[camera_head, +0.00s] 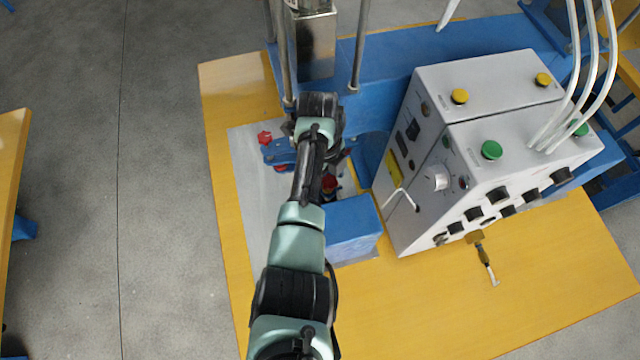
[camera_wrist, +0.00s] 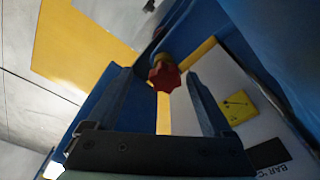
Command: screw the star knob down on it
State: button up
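In the wrist view a red star knob (camera_wrist: 164,76) shows beside a blue part, with a brassy piece behind it. My gripper (camera_wrist: 158,78) is open, its two dark fingers apart on either side of the knob in the picture. I see no finger touching the knob, and the depth between them is hard to tell. In the head view one red knob (camera_head: 264,138) sits at the left end of a blue fixture (camera_head: 280,153), and another red piece (camera_head: 329,183) shows beside my forearm. I cannot tell which one the wrist view shows. My arm hides the gripper in the head view.
A grey control box (camera_head: 470,145) with buttons, knobs and white hoses stands right of the fixture. A blue block (camera_head: 352,228) sits in front of it. Metal posts (camera_head: 360,45) rise behind. The yellow tabletop (camera_head: 450,310) is mostly clear at the front right.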

jog(key=shift+w+d+r+n+t, duration=0.15)
jog(key=shift+w+d+n, duration=0.3)
jog(key=shift+w+n, duration=0.15)
jog(key=shift+w+d+r+n+t, duration=0.15)
jog(key=shift+w+d+n, duration=0.25)
jog(key=shift+w+n, duration=0.15)
jog(key=n, duration=0.2)
jog(key=n+p, duration=0.1)
jog(key=n, duration=0.3)
jog(key=shift+w+f+t+p, duration=0.1)
jog(key=shift+f+t+p, duration=0.2)
jog(key=shift+a, duration=0.1)
